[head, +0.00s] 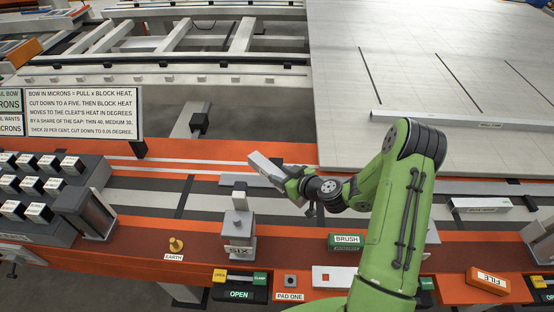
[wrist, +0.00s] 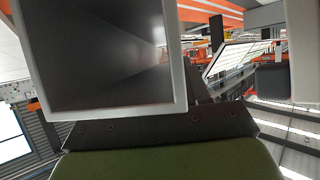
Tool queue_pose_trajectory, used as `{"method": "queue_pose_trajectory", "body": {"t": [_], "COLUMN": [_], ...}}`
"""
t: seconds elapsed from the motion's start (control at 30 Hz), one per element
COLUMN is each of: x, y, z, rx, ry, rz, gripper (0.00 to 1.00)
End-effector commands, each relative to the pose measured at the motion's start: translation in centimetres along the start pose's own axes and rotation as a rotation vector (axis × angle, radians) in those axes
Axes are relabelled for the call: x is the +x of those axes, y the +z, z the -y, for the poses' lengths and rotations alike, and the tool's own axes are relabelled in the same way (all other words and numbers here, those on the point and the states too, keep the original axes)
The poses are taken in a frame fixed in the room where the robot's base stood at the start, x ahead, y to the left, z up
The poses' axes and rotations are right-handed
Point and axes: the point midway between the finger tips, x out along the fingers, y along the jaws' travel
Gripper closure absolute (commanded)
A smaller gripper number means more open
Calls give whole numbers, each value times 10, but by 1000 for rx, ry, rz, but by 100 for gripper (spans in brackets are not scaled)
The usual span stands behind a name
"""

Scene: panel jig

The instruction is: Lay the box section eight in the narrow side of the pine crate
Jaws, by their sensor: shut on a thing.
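My gripper (head: 291,183) is shut on a light grey box section (head: 266,169), held tilted above the striped bench. Its number cannot be read. In the wrist view the box section (wrist: 178,60) fills the upper left, with its hollow, dark square end facing the camera. The dark gripper body (wrist: 165,128) lies just below it. The fingertips are largely hidden by the section and the wrist. I cannot make out a pine crate in either view.
A grey post marked SIX (head: 239,225) stands just below the held section. A rack of dark blocks (head: 40,195) is at left, a sign (head: 85,112) behind it. A green brush (head: 345,242) and an orange file (head: 488,282) lie along the front. A large pale panel (head: 430,60) fills the upper right.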

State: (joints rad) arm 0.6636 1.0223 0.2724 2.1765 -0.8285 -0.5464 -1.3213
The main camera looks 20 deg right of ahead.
Motion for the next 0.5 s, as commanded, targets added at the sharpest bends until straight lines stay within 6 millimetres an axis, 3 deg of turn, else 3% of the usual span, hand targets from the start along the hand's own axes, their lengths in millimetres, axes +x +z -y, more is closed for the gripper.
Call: {"method": "queue_pose_trajectory", "body": {"t": [0.5], "x": [7], "y": [42], "z": [18], "rx": [183], "ry": [365], "rz": [8], "gripper": [100]}}
